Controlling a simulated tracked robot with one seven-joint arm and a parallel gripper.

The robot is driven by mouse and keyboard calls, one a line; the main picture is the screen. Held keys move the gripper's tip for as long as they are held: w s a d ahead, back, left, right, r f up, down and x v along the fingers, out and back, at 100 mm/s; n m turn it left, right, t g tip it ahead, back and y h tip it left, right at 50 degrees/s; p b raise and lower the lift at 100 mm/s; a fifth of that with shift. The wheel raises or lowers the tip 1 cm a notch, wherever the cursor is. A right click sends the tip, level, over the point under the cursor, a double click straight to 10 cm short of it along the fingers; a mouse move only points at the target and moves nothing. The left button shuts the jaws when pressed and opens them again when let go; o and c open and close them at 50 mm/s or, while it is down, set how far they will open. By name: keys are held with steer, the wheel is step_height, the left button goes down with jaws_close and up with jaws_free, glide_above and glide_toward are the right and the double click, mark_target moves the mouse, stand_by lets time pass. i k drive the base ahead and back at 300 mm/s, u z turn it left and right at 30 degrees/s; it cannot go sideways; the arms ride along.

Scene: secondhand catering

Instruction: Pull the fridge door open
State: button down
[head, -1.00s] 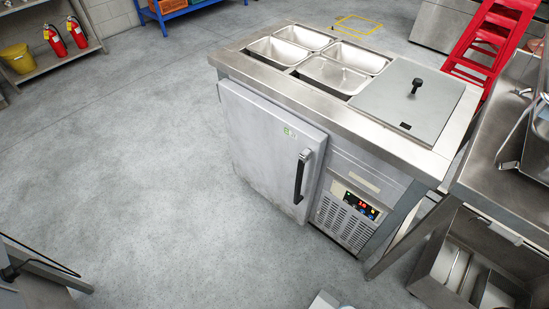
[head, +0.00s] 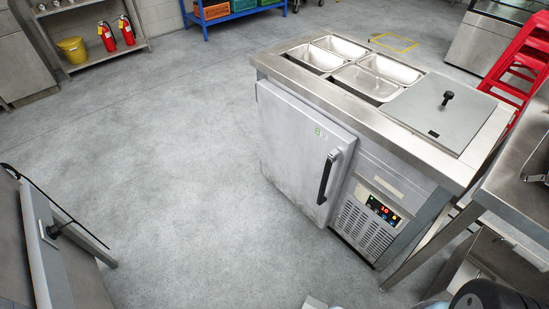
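The fridge is a low steel counter unit (head: 410,132) with a pale grey door (head: 292,145) on its front left. The door stands proud of the cabinet front and looks shut; I cannot tell if there is a slight gap. Its black vertical bar handle (head: 327,177) is near the door's right edge, with nothing touching it. A lit control panel (head: 383,209) and vent grille (head: 362,229) are right of the door. My gripper is not clearly in view; only small pieces of my own body show at the bottom edge.
Open concrete floor (head: 190,190) lies in front and left of the fridge. A steel table (head: 525,190) stands close on the right, with a red ladder (head: 525,60) behind. A grey metal unit (head: 60,250) with a dark cable is at the lower left.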

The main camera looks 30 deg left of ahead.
mark_target(307, 156)
steer(key=u, duration=1.1)
steer(key=i, duration=0.6)
steer(key=k, duration=0.55)
steer(key=u, duration=0.1)
